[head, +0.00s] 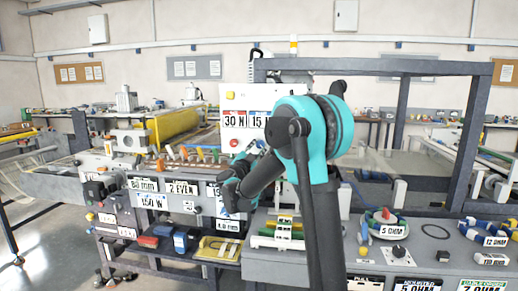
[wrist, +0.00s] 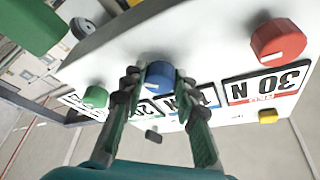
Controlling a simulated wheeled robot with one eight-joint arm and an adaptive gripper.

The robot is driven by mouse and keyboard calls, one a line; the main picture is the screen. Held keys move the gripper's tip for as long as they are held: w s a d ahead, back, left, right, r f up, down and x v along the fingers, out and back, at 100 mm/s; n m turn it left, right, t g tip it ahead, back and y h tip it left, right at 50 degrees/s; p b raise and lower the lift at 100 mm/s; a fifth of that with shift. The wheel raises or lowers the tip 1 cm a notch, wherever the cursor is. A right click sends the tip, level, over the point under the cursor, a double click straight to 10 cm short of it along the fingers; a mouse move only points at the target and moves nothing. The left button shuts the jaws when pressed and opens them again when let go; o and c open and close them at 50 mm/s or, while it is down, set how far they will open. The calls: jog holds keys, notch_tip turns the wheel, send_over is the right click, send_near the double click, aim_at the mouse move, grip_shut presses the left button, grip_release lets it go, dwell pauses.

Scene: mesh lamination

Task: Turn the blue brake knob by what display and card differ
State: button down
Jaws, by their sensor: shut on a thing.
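The blue knob (wrist: 160,75) is on the white panel in the wrist view, with a light pointer mark on it. My gripper (wrist: 159,84) has one green-and-black finger on each side of it and is shut on it. In the head view my arm blocks a clear look at the knob and fingertips. The white panel (head: 229,107) there carries a plate reading 30 N (head: 235,120) and one beginning with 15 (head: 259,120), partly cut off by my arm. In the wrist view, the plate beside the blue knob is partly hidden by my finger.
A red knob (wrist: 279,41) sits by the 30 N plate and a green knob (wrist: 96,97) lies to the left. A yellow button (wrist: 267,116) is near the panel edge. Lower plates read 80 mm (head: 143,184) and 2 EVEN (head: 182,188). A cluttered bench stands at right.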

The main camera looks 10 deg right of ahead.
jog(key=m+g, duration=0.1)
jog(key=m, duration=0.2)
jog(key=m+g, duration=0.2)
jog(key=m, duration=0.2)
jog(key=shift+r+h, duration=0.15)
jog(key=shift+h, duration=0.15)
dwell(0.3)
jog(key=c, duration=1.2)
grip_release()
jog(key=shift+o, duration=0.2)
jog(key=shift+a, duration=0.1)
jog(key=v, duration=1.2)
